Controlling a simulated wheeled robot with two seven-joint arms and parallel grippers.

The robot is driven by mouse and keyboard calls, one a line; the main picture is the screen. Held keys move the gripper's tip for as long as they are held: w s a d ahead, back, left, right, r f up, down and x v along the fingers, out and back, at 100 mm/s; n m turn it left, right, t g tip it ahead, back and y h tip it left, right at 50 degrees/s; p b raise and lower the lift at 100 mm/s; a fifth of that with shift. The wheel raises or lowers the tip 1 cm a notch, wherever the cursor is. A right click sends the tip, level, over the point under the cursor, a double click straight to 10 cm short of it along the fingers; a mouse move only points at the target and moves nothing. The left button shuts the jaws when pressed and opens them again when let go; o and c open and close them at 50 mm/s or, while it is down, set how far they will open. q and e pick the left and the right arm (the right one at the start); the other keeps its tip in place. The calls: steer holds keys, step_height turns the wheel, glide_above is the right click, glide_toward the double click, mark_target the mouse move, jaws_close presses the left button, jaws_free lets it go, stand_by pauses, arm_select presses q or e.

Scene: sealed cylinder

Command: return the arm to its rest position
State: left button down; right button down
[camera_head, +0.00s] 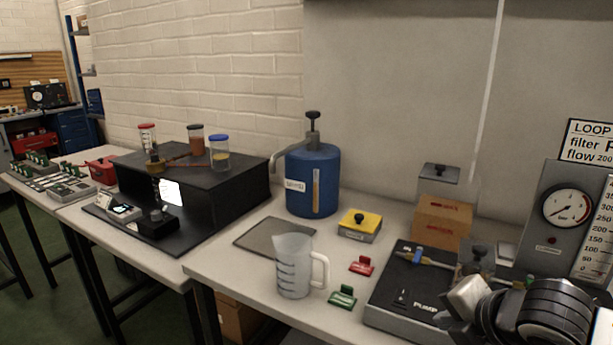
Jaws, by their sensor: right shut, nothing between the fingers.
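My right arm (552,318) comes in at the lower right corner, with dark ringed links. My right gripper (462,303) is over the right part of the black-topped pump unit (397,290), close to its right edge. The gripper is shut with nothing held. I cannot tell whether it touches the pump unit. The arm hides part of the bench's right end. My left gripper is out of view.
A blue cylinder (313,182) with a black top handle stands at the back. A gauge panel (566,238) stands behind my arm.

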steer(key=s+a+f+m+g, duration=0.2)
steer(key=s+a+f+m, duration=0.5)
steer(key=s+f+m, duration=0.25)
steer(key=s+d+f+m+g+h, duration=0.1)
steer(key=s+d+f+m, duration=0.15)
steer(key=s+m, duration=0.4)
steer(key=s+d+f+m+g, duration=0.1)
steer(key=s+f+m+g, duration=0.15)
steer(key=s+m, duration=0.35)
steer(key=w+a+f+t+y, duration=0.2)
steer(key=w+a+f+t, duration=0.3)
steer(key=w+f+t, duration=0.1)
steer(key=shift+w+a+f+t, duration=0.35)
steer(key=shift+f+t, duration=0.3)
steer(key=shift+f, duration=0.35)
